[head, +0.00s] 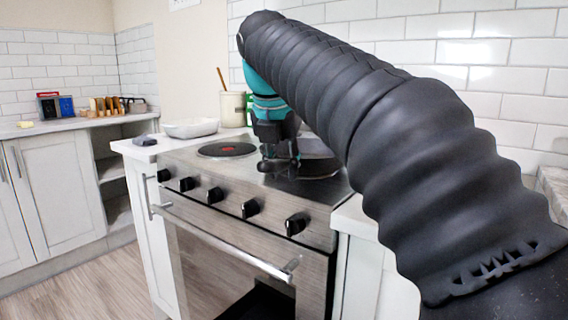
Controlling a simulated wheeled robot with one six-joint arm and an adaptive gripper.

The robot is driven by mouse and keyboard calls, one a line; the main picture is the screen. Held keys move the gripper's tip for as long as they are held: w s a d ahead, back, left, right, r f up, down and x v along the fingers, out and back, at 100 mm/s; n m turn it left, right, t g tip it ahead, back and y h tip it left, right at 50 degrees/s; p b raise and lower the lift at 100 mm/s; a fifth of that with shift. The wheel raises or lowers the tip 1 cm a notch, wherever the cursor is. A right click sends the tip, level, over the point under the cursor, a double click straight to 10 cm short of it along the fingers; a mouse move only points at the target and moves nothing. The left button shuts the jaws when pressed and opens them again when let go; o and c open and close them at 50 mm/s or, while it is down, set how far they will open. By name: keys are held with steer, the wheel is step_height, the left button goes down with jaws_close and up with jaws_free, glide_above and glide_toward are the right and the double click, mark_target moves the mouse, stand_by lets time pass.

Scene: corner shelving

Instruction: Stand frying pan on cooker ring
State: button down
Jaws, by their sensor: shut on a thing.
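My gripper (279,165) points down over the cooktop, just right of that ring. It is shut on the frying pan (320,169), a dark round shape at the right of the cooktop. My arm hides part of the pan, and the grip point is hard to make out. I cannot tell whether the pan touches the cooktop.
A white dish (190,128) and a small grey object (144,140) sit on the counter left of the cooker. A cream pot (233,108) with a wooden utensil stands behind. Knobs and an oven handle (225,240) stick out in front. A tiled wall closes the back.

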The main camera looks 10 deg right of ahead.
steer(key=c, duration=0.9)
jaws_free()
steer(key=shift+o, duration=0.2)
